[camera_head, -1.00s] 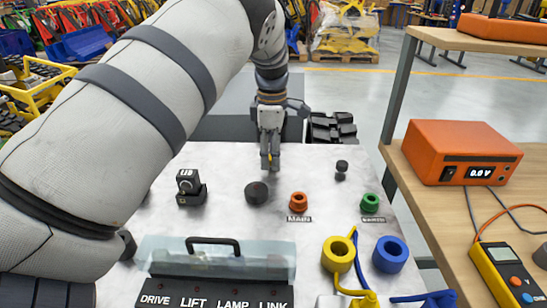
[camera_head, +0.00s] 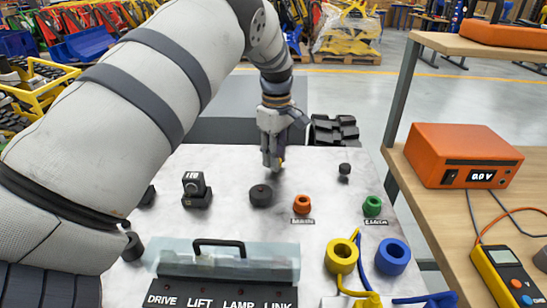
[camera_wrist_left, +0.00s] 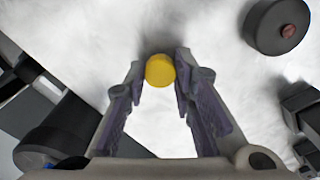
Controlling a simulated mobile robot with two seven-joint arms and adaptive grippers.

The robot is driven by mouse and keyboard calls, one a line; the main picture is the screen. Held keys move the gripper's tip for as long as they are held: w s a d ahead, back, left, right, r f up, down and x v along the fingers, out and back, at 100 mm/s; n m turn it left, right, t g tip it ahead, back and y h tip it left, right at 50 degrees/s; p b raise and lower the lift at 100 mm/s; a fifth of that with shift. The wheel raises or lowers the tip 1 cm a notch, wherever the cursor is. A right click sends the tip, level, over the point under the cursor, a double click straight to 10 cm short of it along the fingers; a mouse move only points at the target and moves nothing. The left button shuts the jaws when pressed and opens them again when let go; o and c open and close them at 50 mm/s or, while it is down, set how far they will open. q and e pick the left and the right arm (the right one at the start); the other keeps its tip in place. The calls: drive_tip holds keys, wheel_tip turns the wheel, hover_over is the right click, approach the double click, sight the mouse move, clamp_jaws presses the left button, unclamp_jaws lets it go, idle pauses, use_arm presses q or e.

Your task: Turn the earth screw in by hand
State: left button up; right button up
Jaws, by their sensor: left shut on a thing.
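The earth screw, seen as a round yellow head (camera_wrist_left: 160,70), sits between the fingertips of my left gripper (camera_wrist_left: 161,76) in the left wrist view. The fingers are shut on the yellow head. Its shank and where it meets the panel are hidden. My right gripper is not in view.
A black round knob (camera_head: 260,195) stands just in front of the gripper. A black block switch (camera_head: 196,190) is left; an orange socket (camera_head: 302,204), a green socket (camera_head: 372,206) and a small black post (camera_head: 344,169) are right. A clear cover (camera_head: 225,259) is nearest.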

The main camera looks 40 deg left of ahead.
use_arm(q)
drive_tip(key=shift+m, duration=1.2)
drive_tip(key=m, duration=0.5)
drive_tip(key=shift+m, duration=0.4)
drive_tip(key=m, duration=0.4)
